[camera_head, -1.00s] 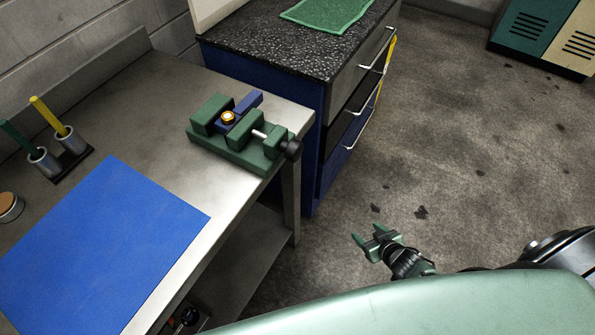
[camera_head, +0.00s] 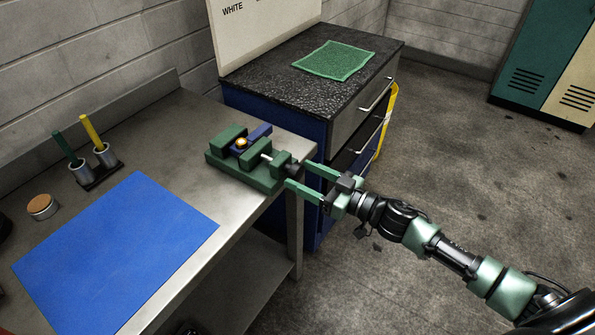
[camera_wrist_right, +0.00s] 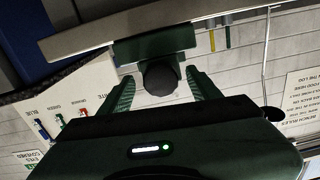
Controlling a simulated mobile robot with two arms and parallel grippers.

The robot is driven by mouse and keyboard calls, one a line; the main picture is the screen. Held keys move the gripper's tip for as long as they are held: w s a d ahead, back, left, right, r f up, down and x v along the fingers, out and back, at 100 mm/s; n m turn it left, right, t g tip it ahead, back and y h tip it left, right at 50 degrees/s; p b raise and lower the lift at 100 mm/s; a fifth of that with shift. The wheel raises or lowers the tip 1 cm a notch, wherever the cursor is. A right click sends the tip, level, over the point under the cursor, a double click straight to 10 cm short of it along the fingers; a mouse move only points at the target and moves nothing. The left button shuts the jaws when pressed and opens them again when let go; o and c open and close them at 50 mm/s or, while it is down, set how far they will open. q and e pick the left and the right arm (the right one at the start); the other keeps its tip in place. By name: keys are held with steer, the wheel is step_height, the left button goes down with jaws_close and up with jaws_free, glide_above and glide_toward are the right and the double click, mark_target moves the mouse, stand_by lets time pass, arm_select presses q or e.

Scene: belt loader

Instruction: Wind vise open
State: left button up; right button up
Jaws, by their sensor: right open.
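The green vise (camera_head: 246,172) sits at the right corner of the steel bench. A blue piece (camera_head: 258,134) with a brass-coloured round part (camera_head: 242,143) is between its jaws. Its dark knob (camera_head: 291,170) faces the bench's right edge; in the right wrist view the black knob (camera_wrist_right: 160,77) shows between the fingers. My right gripper (camera_head: 304,174) is open, its two green fingers pointing at the knob, one on either side. In the wrist view the fingertips (camera_wrist_right: 158,82) look apart from the knob. My left gripper is not in view.
A blue mat (camera_head: 115,255) lies on the bench (camera_head: 190,125). Two cups hold a green and a yellow stick (camera_head: 91,131). A round wooden-topped jar (camera_head: 42,206) stands at left. A dark-topped blue cabinet (camera_head: 270,90) with a green cloth (camera_head: 335,60) stands behind the vise.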

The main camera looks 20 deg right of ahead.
steer(key=shift+x, duration=0.85)
steer(key=shift+w+a, duration=0.15)
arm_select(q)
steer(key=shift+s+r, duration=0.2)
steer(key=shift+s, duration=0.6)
arm_select(e)
steer(key=shift+c, duration=0.3)
jaws_close()
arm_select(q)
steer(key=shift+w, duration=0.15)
